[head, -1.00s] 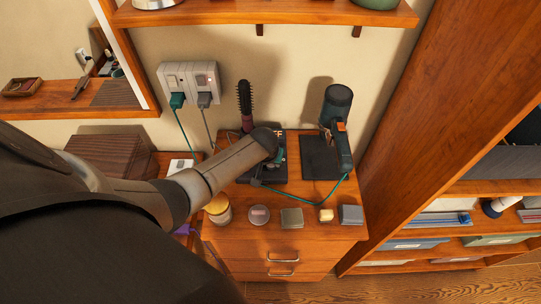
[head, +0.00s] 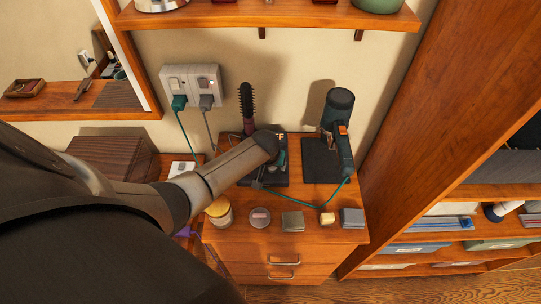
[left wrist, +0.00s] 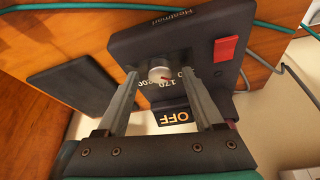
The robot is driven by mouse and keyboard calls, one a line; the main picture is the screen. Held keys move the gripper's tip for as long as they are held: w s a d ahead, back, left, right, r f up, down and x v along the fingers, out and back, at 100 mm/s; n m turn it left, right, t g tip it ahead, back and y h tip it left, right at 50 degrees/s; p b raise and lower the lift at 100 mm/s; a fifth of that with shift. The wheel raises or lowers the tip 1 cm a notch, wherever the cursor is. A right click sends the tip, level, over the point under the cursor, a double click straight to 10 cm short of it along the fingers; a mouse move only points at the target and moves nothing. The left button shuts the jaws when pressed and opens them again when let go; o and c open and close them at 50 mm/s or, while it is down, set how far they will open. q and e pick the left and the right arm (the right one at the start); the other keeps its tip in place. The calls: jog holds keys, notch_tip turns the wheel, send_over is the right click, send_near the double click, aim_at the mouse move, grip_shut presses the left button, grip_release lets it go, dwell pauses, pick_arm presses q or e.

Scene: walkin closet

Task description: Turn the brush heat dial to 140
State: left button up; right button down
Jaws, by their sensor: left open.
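The heat dial (left wrist: 160,73), a small round silvery knob with a red mark, is on a black panel (left wrist: 148,38) in the left wrist view. The numbers 170 and 200 show beside it, partly covered; 140 is not readable. My left gripper (left wrist: 160,77) is open, with a finger on either side of the dial; contact cannot be told. A sign reading OFF (left wrist: 175,117) and a red switch (left wrist: 225,48) are near. In the head view, the round brush (head: 247,105) stands upright behind my left arm, which hides the dial. My right gripper is not in view.
A teal hot-air tool (head: 339,118) stands on a dark mat (head: 318,162) to the right, its green cord crossing the cabinet top. A jar (head: 219,212) and several small blocks line the front edge. Wall sockets (head: 190,86) are behind.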

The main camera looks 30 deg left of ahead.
pick_arm(q)
jog(key=shift+v, duration=0.85)
jog(key=v, duration=1.3)
jog(key=shift+r, duration=0.2)
